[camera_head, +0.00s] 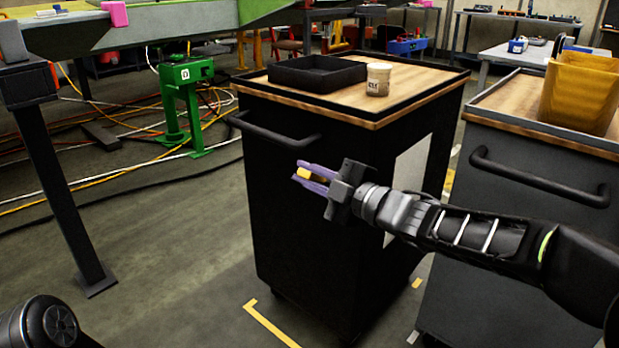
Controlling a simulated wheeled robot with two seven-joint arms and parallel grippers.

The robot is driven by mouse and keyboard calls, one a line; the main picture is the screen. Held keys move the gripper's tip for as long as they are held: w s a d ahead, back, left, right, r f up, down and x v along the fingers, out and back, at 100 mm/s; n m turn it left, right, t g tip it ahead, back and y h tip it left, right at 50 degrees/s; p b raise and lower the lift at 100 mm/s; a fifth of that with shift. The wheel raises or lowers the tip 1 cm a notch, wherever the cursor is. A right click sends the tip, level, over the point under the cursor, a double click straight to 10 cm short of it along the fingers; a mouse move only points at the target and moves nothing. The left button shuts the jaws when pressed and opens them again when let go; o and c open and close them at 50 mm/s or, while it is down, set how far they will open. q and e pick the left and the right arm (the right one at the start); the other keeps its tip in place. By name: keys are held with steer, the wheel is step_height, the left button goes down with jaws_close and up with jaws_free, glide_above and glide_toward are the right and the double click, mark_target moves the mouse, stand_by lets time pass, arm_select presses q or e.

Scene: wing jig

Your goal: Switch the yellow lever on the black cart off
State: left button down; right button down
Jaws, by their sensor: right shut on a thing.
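The black cart (300,220) stands in the middle with a wooden top and a dark handle on its near left side. My right gripper (308,176) reaches in from the right in front of the cart's side. Its purple fingers are shut on the yellow lever (305,174), of which a small yellow piece shows between them. The fingers hide the rest of the lever and its mount. My left gripper is out of view; a dark part of my arm shows at the bottom left.
A black tray (316,73) and a cup (378,79) stand on the cart's top. A second cart (540,150) with a yellow bin (580,92) stands close on the right. A green stand (185,105) and loose cables lie left.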

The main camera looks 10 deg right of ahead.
steer(key=shift+f, duration=0.25)
steer(key=c, duration=1.7)
jaws_free()
steer(key=shift+r, duration=0.1)
steer(key=shift+s, duration=0.1)
steer(key=p+v, duration=0.2)
steer(key=v, duration=0.4)
steer(key=shift+s+d+r, duration=0.1)
steer(key=shift+s+d, duration=0.45)
steer(key=shift+s, duration=0.1)
